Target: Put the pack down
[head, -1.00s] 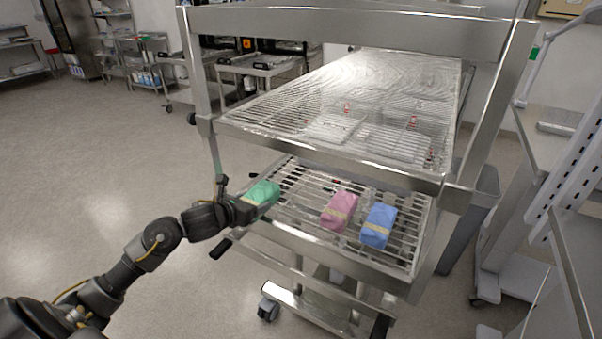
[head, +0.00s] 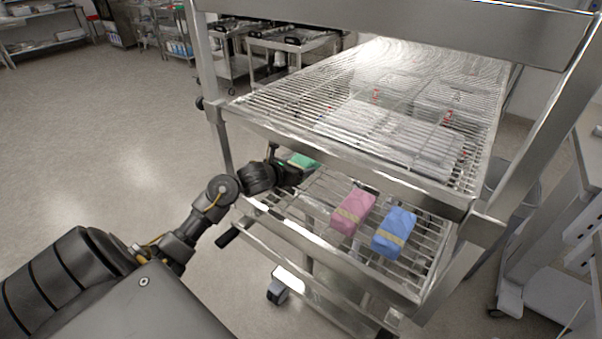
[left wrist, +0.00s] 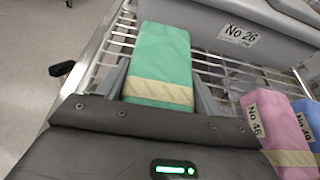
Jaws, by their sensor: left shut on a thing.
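The green pack (head: 303,160) with a beige band is in my left gripper (head: 296,172), over the left part of the lower wire shelf (head: 325,186). In the left wrist view the green pack (left wrist: 161,62) lies between the two fingers, with wire bars showing around it. My left gripper is shut on it. I cannot tell whether the pack touches the bars. A pink pack (head: 352,212) and a blue pack (head: 394,232) sit on the same shelf to the right. My right gripper is not in view.
The upper wire shelf (head: 300,118) with clear-wrapped items hangs close above my left gripper. A steel post (head: 211,95) stands to its left. In the left wrist view a grey bin labelled No 26 (left wrist: 240,34) is behind the green pack.

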